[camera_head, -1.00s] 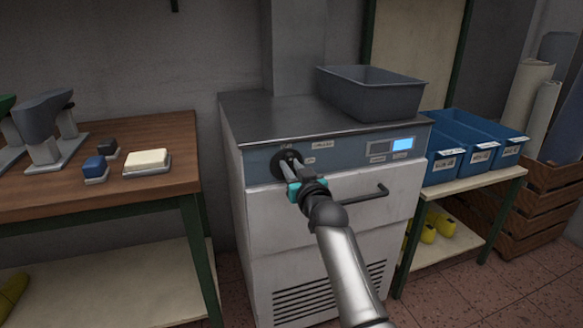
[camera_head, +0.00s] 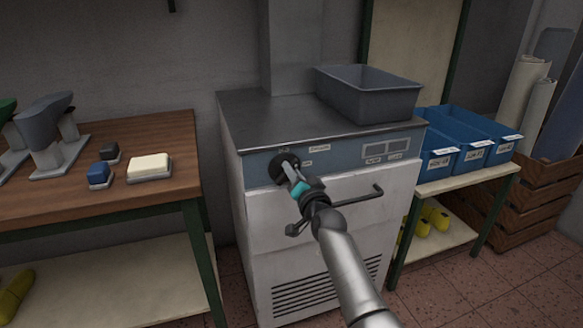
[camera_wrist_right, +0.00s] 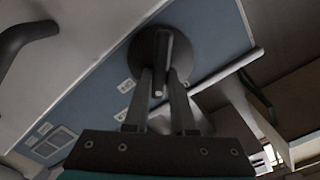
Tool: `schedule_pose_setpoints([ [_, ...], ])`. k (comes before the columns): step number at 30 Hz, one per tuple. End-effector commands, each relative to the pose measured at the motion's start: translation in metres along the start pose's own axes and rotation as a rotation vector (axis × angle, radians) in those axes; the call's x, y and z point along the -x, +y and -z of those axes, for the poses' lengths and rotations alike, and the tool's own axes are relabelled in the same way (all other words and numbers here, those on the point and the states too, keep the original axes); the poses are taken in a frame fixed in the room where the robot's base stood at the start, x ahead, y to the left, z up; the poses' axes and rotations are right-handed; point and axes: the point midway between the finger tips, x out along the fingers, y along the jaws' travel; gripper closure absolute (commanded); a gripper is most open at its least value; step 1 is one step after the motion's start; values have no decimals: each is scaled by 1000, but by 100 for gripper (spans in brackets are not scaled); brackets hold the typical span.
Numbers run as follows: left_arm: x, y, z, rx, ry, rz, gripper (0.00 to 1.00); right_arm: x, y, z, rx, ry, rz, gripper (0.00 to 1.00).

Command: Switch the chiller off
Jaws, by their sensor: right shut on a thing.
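The chiller (camera_head: 325,230) is a white cabinet with a grey top and a blue control strip (camera_head: 343,153). A round dark knob (camera_head: 283,168) sits at the left of the strip, and its disc and raised bar (camera_wrist_right: 163,62) show in the right wrist view. My right gripper (camera_head: 291,172) is at the knob, its two fingers (camera_wrist_right: 163,90) shut on the bar from either side. The display (camera_head: 386,149) at the right of the strip is dark grey, unlit. My left gripper is in neither view.
A grey bin (camera_head: 368,93) stands on the chiller top. A dark handle (camera_head: 362,197) sticks out below the strip. A wooden table (camera_head: 120,192) is on the left, and blue bins (camera_head: 470,149) on a shelf are at right.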

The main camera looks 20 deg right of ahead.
Motion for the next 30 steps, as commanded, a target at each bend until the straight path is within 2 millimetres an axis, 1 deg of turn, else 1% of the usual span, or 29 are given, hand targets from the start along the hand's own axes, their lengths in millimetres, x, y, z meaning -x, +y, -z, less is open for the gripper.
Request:
schedule_pose_setpoints([
  [6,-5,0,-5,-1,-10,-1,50,0,3,0,-208,-1,-1,100],
  [18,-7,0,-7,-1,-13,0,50,0,8,-2,-571,0,-1,100],
  [24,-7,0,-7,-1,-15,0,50,0,9,-4,-708,0,-1,100],
  [30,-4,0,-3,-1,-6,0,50,0,10,-4,-799,0,-1,100],
])
